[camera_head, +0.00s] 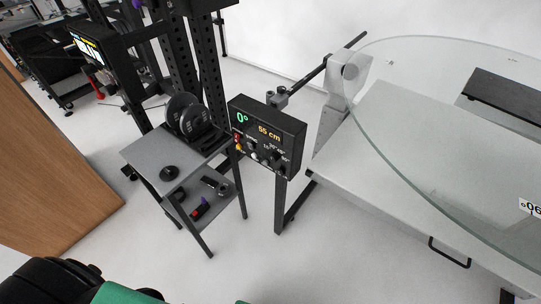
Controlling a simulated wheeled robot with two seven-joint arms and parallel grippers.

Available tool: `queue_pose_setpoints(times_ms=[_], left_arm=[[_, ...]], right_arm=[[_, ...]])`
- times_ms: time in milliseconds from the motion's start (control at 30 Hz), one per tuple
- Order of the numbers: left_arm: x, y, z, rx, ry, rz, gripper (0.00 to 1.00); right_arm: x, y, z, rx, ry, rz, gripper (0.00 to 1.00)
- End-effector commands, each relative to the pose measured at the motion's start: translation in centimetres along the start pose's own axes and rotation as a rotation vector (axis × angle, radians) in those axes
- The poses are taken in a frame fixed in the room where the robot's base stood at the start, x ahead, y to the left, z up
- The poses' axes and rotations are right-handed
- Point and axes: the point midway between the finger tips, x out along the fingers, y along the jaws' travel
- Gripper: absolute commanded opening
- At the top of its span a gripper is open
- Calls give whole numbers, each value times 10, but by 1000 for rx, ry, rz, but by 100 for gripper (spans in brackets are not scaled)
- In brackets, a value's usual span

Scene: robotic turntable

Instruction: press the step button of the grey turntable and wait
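A dark control box (267,135) stands on a post near the middle of the head view. Its display reads 0° in green and 55 cm in orange. Below the display are a small red and yellow control (239,143), a pale round control and dark knobs. The labels are too small to tell which one is the step button. A large round glass disc (430,85) lies over a pale grey base (385,165) at the right. Neither gripper shows; a black and green part of my own arm is at the bottom left.
A small grey two-shelf stand (150,150) with black discs (187,117) and small tools is left of the box. A black perforated frame rises behind it. A wooden panel (50,175) is at the far left. The floor in front of the box is clear.

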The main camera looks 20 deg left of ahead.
Motion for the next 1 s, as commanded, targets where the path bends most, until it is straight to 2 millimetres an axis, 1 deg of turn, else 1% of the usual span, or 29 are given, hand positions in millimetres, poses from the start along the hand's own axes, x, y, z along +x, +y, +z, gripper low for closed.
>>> queue_pose_setpoints(times_ms=[467,500,567,600,633,667,1000], left_arm=[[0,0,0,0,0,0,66],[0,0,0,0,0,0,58],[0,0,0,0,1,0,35],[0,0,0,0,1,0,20],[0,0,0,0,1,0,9],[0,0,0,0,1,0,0],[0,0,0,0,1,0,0]], right_arm=[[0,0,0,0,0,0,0],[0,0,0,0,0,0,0],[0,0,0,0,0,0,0],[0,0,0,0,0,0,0],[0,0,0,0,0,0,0],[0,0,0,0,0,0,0],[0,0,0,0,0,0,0]])
